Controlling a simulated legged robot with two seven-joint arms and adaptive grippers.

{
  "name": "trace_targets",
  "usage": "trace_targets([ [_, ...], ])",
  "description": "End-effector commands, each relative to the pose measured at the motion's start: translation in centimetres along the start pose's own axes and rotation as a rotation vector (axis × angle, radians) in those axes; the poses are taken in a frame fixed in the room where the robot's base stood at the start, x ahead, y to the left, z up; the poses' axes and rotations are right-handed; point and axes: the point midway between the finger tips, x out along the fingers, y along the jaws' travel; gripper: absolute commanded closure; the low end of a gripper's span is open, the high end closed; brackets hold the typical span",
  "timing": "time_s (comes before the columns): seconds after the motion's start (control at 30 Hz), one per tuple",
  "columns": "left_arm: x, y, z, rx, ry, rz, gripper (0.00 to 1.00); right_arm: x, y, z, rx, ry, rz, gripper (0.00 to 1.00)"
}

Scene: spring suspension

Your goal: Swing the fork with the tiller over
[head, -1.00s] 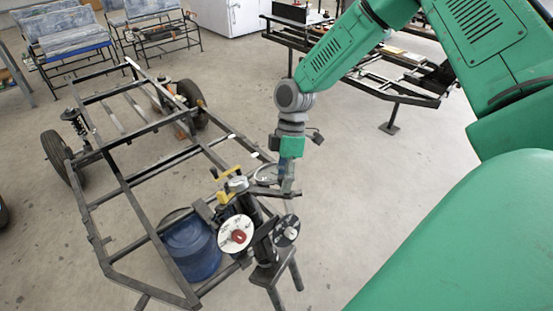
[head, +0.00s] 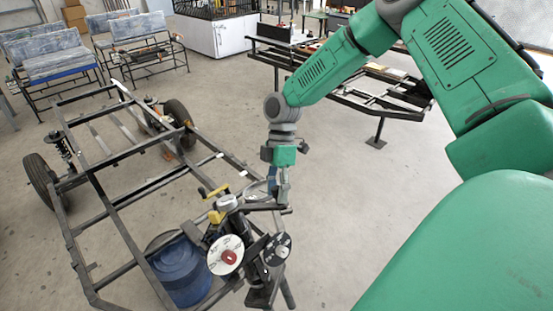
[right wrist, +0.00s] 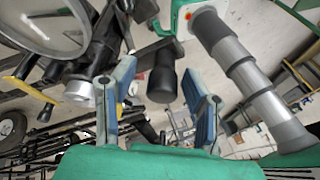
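The fork (head: 262,270) is a dark upright assembly at the near end of the black tube frame, between two pale discs. A dark bar, seemingly the tiller (head: 262,207), runs right from its top. My right gripper (head: 280,192) points down at the bar's right end; contact cannot be told in the head view. In the right wrist view, its two blue-padded fingers (right wrist: 160,108) stand apart, open. A black cylindrical grip (right wrist: 162,82), apparently the tiller's end, shows between them with gaps on both sides. My left gripper is not in view.
The frame (head: 105,205) fills the left, with wheels at its far end. A blue drum (head: 180,275) stands beside the fork. A round rimmed part (right wrist: 45,22) is close to the gripper. A black rack (head: 350,90) stands behind. The floor to the right is clear.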

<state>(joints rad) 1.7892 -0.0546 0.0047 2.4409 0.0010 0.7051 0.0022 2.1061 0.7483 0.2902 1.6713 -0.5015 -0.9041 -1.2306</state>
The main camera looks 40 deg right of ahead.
Motion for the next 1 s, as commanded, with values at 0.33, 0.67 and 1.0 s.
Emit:
trace_targets([
  [0.33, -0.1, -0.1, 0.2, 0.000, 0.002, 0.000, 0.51, -0.2, -0.2, -0.1, 0.001, 0.000, -0.003, 0.56],
  [0.67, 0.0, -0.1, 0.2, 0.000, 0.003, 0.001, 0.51, -5.8, 0.1, -0.1, 0.001, 0.001, 0.002, 0.56],
  [1.0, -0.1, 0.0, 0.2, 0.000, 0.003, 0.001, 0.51, -11.2, 0.3, 0.2, 0.001, 0.001, -0.004, 0.56],
])
